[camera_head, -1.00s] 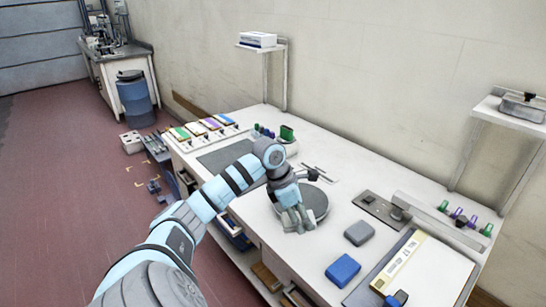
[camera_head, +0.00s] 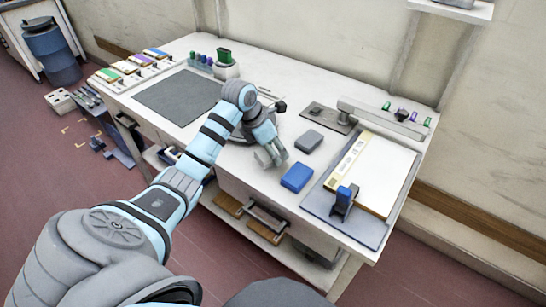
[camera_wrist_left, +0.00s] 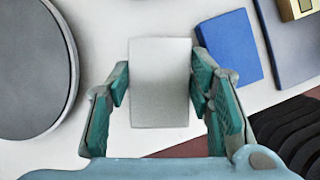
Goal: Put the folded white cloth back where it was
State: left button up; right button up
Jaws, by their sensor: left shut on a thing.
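My left gripper (camera_head: 270,158) is above the front middle of the white workbench (camera_head: 240,167), between the round grey disc and the blue block. In the left wrist view the gripper (camera_wrist_left: 160,88) is shut on a pale, flat-faced rectangular thing, the folded white cloth (camera_wrist_left: 160,80), with a teal pad on each side. In the head view the fingers mostly hide the cloth. Bare bench top shows around it in the wrist view; I cannot tell how high it is held. My right gripper is not in view.
The round grey disc (camera_wrist_left: 34,65) is left of the gripper. A blue block (camera_head: 297,177) and a grey block (camera_head: 309,141) lie to its right. Beyond them is a grey-blue board (camera_head: 318,200) with papers and a blue-topped stamp. A dark mat (camera_head: 178,97) lies at the back left.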

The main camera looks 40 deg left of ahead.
pick_arm(q)
notch_tip(320, 180, down, 3)
jog(key=shift+f, duration=0.1)
jog(key=shift+s+a, duration=0.1)
jog(key=shift+f, duration=0.1)
jog(key=o, duration=1.5)
jog(key=shift+r, duration=0.35)
jog(key=p+v, duration=0.1)
jog(key=v, duration=1)
jog(key=shift+s+r, duration=0.2)
jog(key=shift+r, duration=0.15)
